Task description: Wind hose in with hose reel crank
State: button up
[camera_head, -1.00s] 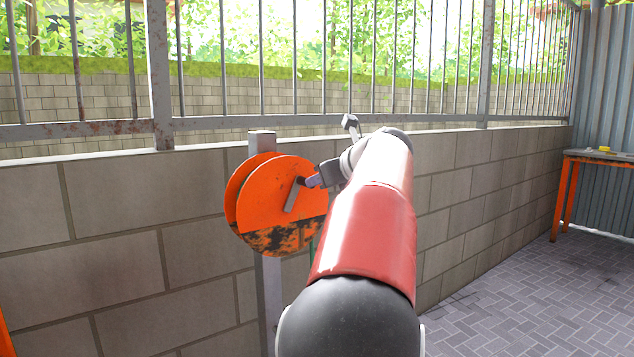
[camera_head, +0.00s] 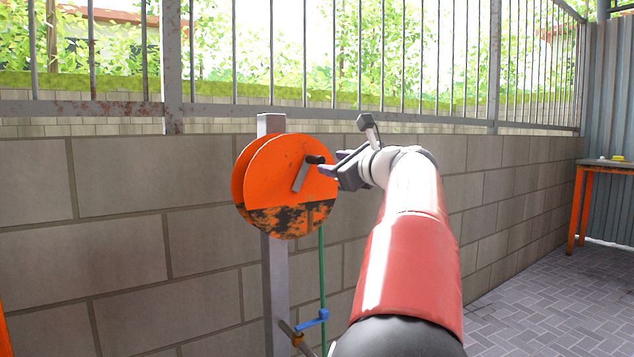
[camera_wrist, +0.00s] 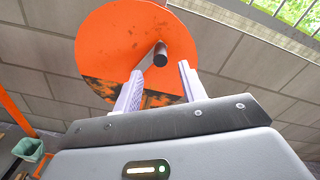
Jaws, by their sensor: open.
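The orange hose reel (camera_head: 285,175), with black worn paint on its lower part, stands on a grey post before the wall. Its crank (camera_head: 300,178) is a grey arm slanting up to the right, ending in a dark handle (camera_head: 315,160). My gripper (camera_head: 328,172) is open and empty just right of the handle. In the wrist view the dark handle (camera_wrist: 160,57) shows between and slightly beyond the tips of my two pale fingers (camera_wrist: 160,68); I cannot tell whether they touch it. A green hose (camera_head: 322,268) hangs straight down below the reel.
A blue-handled tap (camera_head: 313,321) sits low beside the post (camera_head: 275,290). A block wall (camera_head: 110,200) with a metal fence runs behind. An orange-legged table (camera_head: 578,205) stands far right. Paved floor (camera_head: 530,305) lies clear at right. A green bin (camera_wrist: 28,149) shows in the wrist view.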

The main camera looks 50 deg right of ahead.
aim_at(317, 160)
jog(key=shift+w, duration=0.1)
jog(key=p+x, duration=0.1)
jog(key=x, duration=0.5)
jog(key=shift+r+p, duration=0.2)
jog(key=shift+p, duration=0.2)
jog(key=shift+x, duration=0.75)
grip_shut()
